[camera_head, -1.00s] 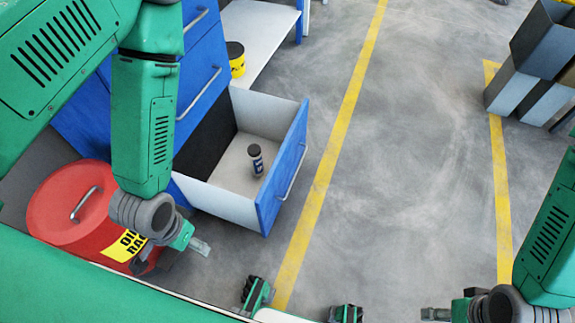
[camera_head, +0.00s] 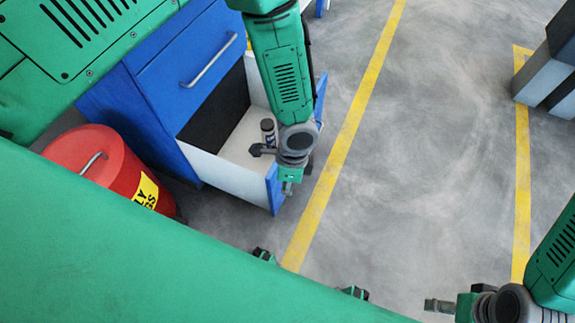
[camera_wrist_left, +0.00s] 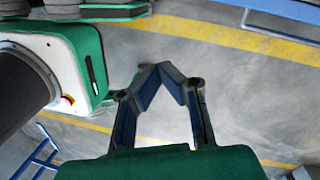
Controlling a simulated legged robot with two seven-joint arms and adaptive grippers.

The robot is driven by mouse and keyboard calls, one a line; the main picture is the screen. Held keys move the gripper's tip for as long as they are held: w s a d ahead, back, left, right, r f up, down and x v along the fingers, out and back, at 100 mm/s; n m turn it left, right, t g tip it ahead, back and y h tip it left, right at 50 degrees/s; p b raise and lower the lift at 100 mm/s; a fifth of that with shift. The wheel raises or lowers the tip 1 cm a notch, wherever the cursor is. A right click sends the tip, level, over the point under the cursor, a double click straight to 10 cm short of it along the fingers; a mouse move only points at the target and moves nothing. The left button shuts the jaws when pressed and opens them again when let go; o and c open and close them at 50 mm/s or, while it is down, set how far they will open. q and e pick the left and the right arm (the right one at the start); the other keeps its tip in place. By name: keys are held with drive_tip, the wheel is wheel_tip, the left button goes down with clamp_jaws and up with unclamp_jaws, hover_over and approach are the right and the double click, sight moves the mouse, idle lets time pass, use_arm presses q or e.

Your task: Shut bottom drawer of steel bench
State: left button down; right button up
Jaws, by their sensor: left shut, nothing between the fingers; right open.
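The bottom drawer (camera_head: 228,172) of the blue steel bench (camera_head: 140,95) stands open in the head view. Its blue front (camera_head: 274,188) is partly hidden behind my left arm. My right gripper (camera_head: 438,306) is open and empty at the lower right, far from the drawer.
A red oily-rags bin (camera_head: 110,165) stands beside the bench at the left. Grey bins (camera_head: 545,80) stand at the upper right. The grey floor between the yellow lines (camera_head: 345,135) is clear.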

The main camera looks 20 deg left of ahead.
use_arm(q)
drive_tip(key=w+d+r+m+t+y, duration=0.15)
drive_tip(key=w+m, duration=0.25)
drive_tip(key=w, duration=0.5)
drive_tip(key=a+f+b, duration=0.5)
drive_tip(key=a+f, duration=0.1)
drive_tip(key=f, duration=0.3)
drive_tip(key=shift+w+f+t+y, duration=0.25)
drive_tip(key=shift+f+t+y, duration=0.1)
drive_tip(key=shift+y, duration=0.1)
drive_tip(key=w+a+p, duration=0.1)
drive_tip(key=a+p, duration=0.1)
drive_tip(key=a, duration=2.2)
drive_tip(key=shift+a+p, duration=0.15)
drive_tip(key=shift+p, duration=0.2)
